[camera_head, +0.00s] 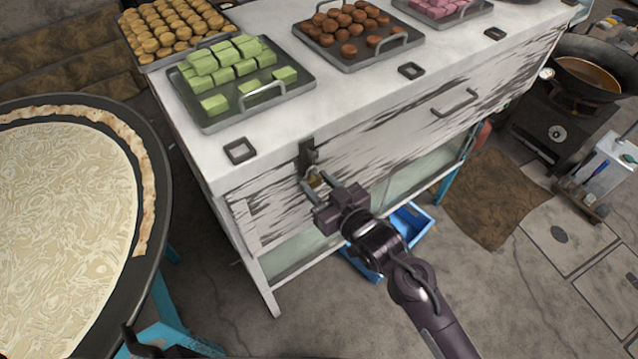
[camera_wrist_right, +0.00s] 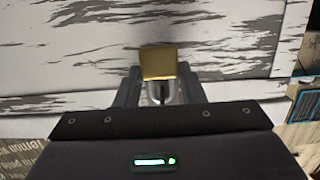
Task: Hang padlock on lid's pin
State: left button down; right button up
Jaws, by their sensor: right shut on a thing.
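The padlock (camera_head: 314,179) has a small gold body. In the head view it is at the front face of the white cabinet, just below a dark metal latch (camera_head: 309,155) with a pin at the lid's front edge. My right gripper (camera_head: 320,187) is shut on the padlock. In the right wrist view the gold padlock body (camera_wrist_right: 158,63) and grey shackle show between the fingers (camera_wrist_right: 160,92). I cannot tell whether the shackle touches the pin. A dark part (camera_head: 145,345) at the bottom left may be my left gripper; its jaws cannot be made out.
The white lid (camera_head: 365,85) carries trays of green cubes (camera_head: 240,75), brown pieces (camera_head: 345,30) and pink pieces (camera_head: 440,5). A large round pan (camera_head: 155,200) stands at left. A blue crate (camera_head: 410,220) is below the cabinet. A wok (camera_head: 585,75) is at right.

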jog(key=o, duration=1.1)
jog(key=shift+s, duration=0.1)
jog(key=shift+s+d+f, duration=0.1)
jog(key=shift+s+d, duration=0.05)
jog(key=shift+d, duration=0.05)
jog(key=b+v, duration=0.2)
jog(key=v, duration=0.5)
jog(key=s+d+f+m+g+h, duration=0.15)
jog(key=d+f, duration=0.25)
jog(key=f, duration=0.7)
jog(key=s+d+f+m+g+h, duration=0.1)
jog(key=s+d+f+g+h, duration=0.2)
jog(key=f, duration=0.8)
jog(key=s+d+f+m+h, duration=0.15)
jog(key=d+f, duration=0.35)
jog(key=f, duration=0.6)
jog(key=s+d+f+g+h, duration=0.1)
jog(key=s+d+f+g, duration=0.2)
jog(key=s+f, duration=0.7)
jog(key=s+d+f+g+h+b, duration=0.1)
jog(key=s+d+f+g, duration=0.3)
jog(key=s+f, duration=0.6)
jog(key=s+h, duration=0.1)
jog(key=s, duration=0.6)
jog(key=shift+d+f+m+g+h, duration=0.2)
jog(key=shift+d+m+g+h, duration=0.1)
jog(key=shift+m+g, duration=0.1)
